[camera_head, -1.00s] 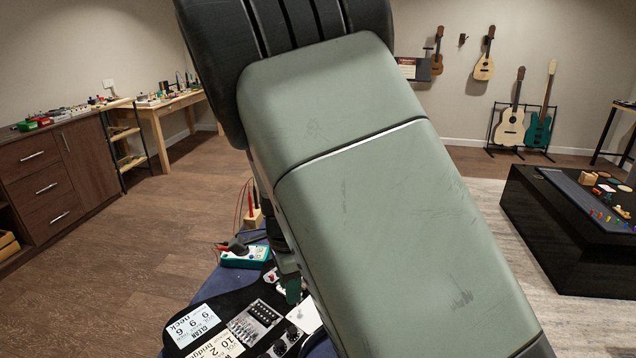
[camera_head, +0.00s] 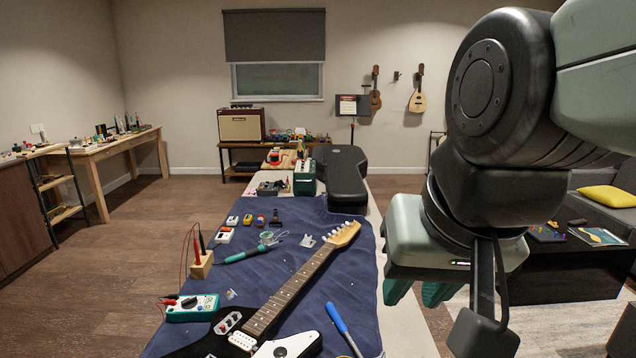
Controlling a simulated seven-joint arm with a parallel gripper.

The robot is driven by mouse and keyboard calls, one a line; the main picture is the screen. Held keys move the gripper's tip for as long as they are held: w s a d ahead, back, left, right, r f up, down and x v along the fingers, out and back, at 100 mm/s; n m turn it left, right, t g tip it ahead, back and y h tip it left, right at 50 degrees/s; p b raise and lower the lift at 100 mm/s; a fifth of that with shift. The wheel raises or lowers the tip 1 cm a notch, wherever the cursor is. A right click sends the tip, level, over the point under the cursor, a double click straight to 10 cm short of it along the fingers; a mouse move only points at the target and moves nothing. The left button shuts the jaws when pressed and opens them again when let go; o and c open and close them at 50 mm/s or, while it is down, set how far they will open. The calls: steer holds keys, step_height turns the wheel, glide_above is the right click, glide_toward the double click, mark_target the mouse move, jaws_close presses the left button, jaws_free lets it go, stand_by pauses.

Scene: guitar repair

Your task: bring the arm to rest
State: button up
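My arm fills the right side of the head view, with its dark wrist joint high up. My gripper (camera_head: 418,292) hangs from it, pointing down, over the right edge of the workbench. Its two green fingers stand apart with a gap between them, and nothing shows between them. The fingertips are small in view. The black and white electric guitar (camera_head: 290,292) lies on the blue cloth (camera_head: 250,262), left of my gripper and apart from it.
A screwdriver with a blue handle (camera_head: 338,318) lies right of the guitar. A multimeter (camera_head: 192,308) and a wooden probe holder (camera_head: 201,264) stand at the left. A black guitar case (camera_head: 342,175) lies at the back. A dark low table (camera_head: 575,275) stands at the right.

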steer(key=s, duration=0.1)
steer(key=s+d+n, duration=0.1)
steer(key=shift+s+d+t+h, duration=0.25)
steer(key=shift+s+t+h, duration=0.05)
steer(key=shift+s+h, duration=0.1)
